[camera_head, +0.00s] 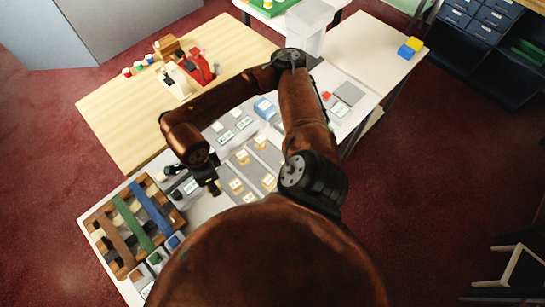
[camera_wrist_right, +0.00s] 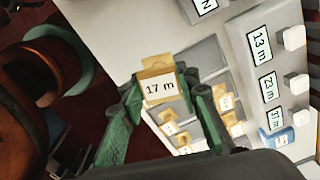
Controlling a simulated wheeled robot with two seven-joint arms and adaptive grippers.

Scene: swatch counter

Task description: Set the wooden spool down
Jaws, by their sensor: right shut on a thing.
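The wooden spool (camera_wrist_right: 158,68), a tan piece with a white "17 m" label, is between the green fingers of my right gripper (camera_wrist_right: 160,92) in the right wrist view. The gripper is shut on it. In the head view my right gripper (camera_head: 213,187) is over the white counter, left of the grey pads that carry labelled wooden pieces (camera_head: 237,186). The spool is not clear there, and I cannot tell whether its underside touches the counter. My left gripper is not in view.
A wooden rack (camera_head: 101,217) with coloured strips is at the left end. A pale wooden table (camera_head: 125,112) stands behind. My arm hides part of the counter.

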